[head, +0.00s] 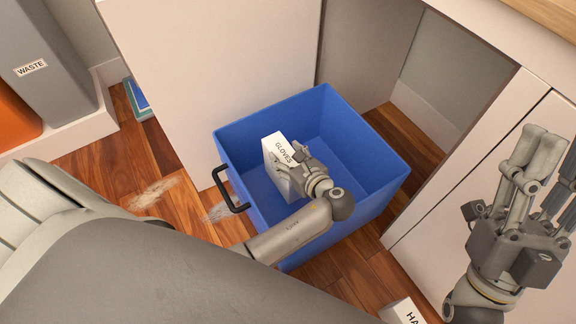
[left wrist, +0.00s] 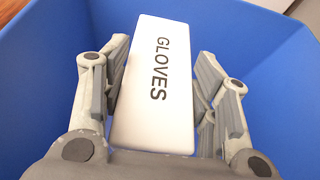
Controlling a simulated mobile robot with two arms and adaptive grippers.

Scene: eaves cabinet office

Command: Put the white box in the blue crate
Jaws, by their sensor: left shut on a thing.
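The white box (head: 276,148) is labelled GLOVES and is within the walls of the blue crate (head: 378,188). My left gripper (head: 296,166) is shut on the white box and reaches down into the crate. In the left wrist view the box (left wrist: 150,115) sits between the fingers, with blue crate walls (left wrist: 40,70) around it. I cannot tell whether the box touches the crate floor. My right gripper (head: 548,150) is at the right edge of the head view, fingers up and spread, apart from the crate, with nothing seen in it.
The crate stands on the wood floor (head: 160,190) by white cabinet panels (head: 225,70), its black handle (head: 228,190) facing left. A grey waste bin (head: 45,60) is at the upper left beside an orange one (head: 15,118). Another white labelled box (head: 402,312) lies at the bottom.

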